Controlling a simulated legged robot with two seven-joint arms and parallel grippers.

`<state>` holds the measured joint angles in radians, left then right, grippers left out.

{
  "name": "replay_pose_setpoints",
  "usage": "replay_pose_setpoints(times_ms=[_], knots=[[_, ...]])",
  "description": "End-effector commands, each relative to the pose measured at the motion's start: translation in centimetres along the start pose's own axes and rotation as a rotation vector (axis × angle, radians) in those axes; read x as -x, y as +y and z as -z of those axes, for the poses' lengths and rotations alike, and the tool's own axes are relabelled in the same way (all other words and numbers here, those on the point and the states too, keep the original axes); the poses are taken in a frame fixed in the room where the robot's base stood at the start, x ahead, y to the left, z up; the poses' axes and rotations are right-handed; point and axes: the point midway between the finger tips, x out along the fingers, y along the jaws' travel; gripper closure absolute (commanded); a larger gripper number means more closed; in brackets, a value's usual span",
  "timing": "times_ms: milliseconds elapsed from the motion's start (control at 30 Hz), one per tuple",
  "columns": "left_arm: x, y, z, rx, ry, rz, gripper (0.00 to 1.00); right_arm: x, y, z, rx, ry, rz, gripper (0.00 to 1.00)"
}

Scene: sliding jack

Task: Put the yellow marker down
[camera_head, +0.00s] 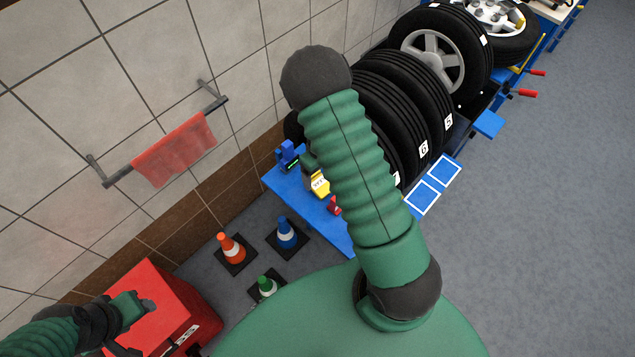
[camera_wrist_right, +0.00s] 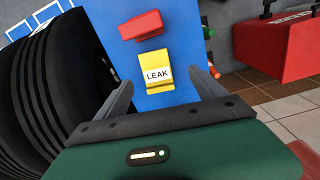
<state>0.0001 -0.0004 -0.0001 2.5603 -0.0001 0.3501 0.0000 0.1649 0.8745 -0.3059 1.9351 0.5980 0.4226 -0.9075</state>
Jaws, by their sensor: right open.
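The yellow marker (camera_head: 320,185) carries a white label and stands on the blue board (camera_head: 283,186) by the tires. In the right wrist view the yellow marker (camera_wrist_right: 152,58) reads LEAK and shows against the blue board (camera_wrist_right: 184,30). My right gripper (camera_wrist_right: 163,84) is open, with one finger on each side of the marker and visible gaps between. In the head view my right gripper (camera_head: 308,164) is mostly hidden behind my own green arm. My left gripper (camera_head: 133,308) is above the red box at lower left; its finger state is unclear.
A red marker (camera_wrist_right: 140,25) lies just beyond the yellow one. Black tires (camera_head: 440,48) stand in a row beside the board. A blue device (camera_head: 287,155) is at the board's far end. Cones (camera_head: 231,248) and a red box (camera_head: 170,295) stand on the floor.

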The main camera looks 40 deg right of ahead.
Motion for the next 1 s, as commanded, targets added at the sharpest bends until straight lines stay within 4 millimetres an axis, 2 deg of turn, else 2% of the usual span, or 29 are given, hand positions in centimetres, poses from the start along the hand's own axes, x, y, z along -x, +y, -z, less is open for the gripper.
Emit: replay_pose_setpoints(times_ms=[100,267,400,500,733,767,1000], knots=[[0.4,0.0,0.1,0.0,0.0,0.0,0.51,-2.0,0.1,0.0,-0.001,-0.002,0.001,0.2],[1.1,0.0,0.3,0.0,0.0,0.0,0.51,-3.4,0.3,-0.1,-0.002,-0.002,0.001,0.2],[2.3,0.0,0.6,0.0,0.0,0.0,0.51,-5.7,0.7,-0.2,-0.002,-0.002,0.001,0.2],[2.5,0.0,0.6,0.0,0.0,0.0,0.51,-7.3,0.6,-0.1,0.0,0.0,0.001,0.2],[2.3,0.0,0.6,0.0,0.0,0.0,0.51,-7.8,0.5,0.0,0.001,0.001,0.0,0.2],[2.3,0.0,0.6,0.0,0.0,0.0,0.51,-7.8,0.6,0.0,0.001,0.001,0.0,0.21],[2.3,0.0,0.6,0.0,0.0,0.0,0.51,-7.8,0.7,0.0,0.0,0.001,0.0,0.53]])
